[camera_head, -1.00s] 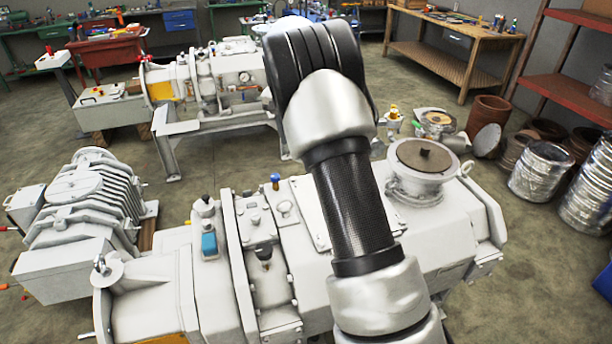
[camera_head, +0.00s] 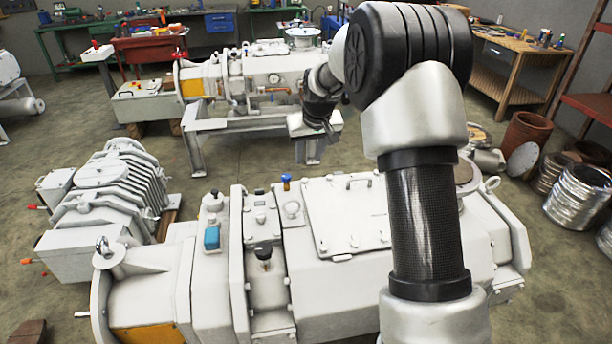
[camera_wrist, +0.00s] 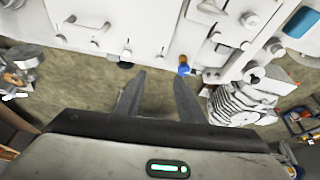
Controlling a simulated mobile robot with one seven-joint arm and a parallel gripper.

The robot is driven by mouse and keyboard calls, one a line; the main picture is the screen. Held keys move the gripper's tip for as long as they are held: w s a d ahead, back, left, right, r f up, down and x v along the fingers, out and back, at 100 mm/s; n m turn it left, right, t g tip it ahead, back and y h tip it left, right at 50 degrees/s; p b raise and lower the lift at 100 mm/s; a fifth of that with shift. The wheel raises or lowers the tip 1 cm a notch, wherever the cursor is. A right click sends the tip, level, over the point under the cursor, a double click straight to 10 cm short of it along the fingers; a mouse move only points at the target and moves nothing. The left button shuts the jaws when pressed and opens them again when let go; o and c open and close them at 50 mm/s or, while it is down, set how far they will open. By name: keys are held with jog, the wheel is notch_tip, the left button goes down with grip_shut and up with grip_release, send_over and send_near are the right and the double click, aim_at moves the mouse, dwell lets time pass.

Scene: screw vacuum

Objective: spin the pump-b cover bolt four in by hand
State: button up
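The near white pump (camera_head: 480,235) lies across the head view. A rectangular cover plate (camera_head: 345,225) with handles sits on top of it, with small bolts along its edges. The same plate (camera_wrist: 110,25) shows upside down at the top of the wrist view. I cannot tell which bolt is four, nor read any pump label. My gripper (camera_head: 312,150) is in the air behind the near pump, in front of the far pump. In the wrist view my gripper (camera_wrist: 159,82) has its two fingers apart, with only floor visible between them.
A blue-capped fitting (camera_head: 286,182) stands up beside the cover plate. A second white pump (camera_head: 255,75) on a stand is behind. A finned unit (camera_head: 110,195) is at left. Metal drums (camera_head: 580,197) and a wooden bench (camera_head: 505,60) are at right.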

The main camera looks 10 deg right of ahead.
aim_at(305, 180)
jog(key=x, duration=1.1)
jog(key=shift+f, duration=0.15)
grip_shut()
